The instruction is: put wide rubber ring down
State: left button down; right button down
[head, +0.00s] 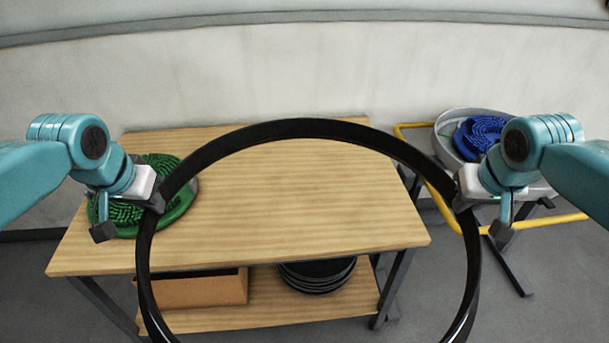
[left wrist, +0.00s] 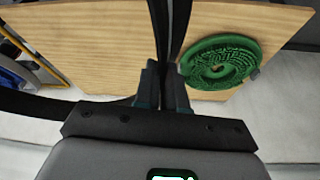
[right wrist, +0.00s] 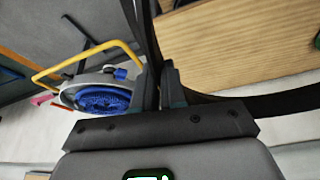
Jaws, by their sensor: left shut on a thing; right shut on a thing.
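The wide rubber ring (head: 300,129) is a large black hoop held up between my two arms in the head view, in front of the wooden table (head: 300,215). My left gripper (head: 157,200) is shut on its left side, and my right gripper (head: 461,200) is shut on its right side. In the left wrist view the ring (left wrist: 170,35) runs between the closed fingers (left wrist: 163,88). In the right wrist view the ring (right wrist: 143,40) also passes between the fingers (right wrist: 158,88). The ring's bottom is cut off by the head view's lower edge.
A green disc (head: 170,208) with a patterned top lies at the table's left end. A box (head: 205,290) and a stack of black discs (head: 316,277) are on the lower shelf. At right, a yellow-railed stand (head: 548,222) holds a grey basin (head: 443,152) with a blue part (head: 476,135). The tabletop's middle is bare.

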pick_arm(q)
jog(key=shift+s+a, duration=0.1)
jog(key=shift+a, duration=0.2)
pick_arm(e)
jog(key=shift+a, duration=0.25)
pick_arm(q)
jog(key=shift+d, duration=0.2)
pick_arm(e)
jog(key=shift+d, duration=0.15)
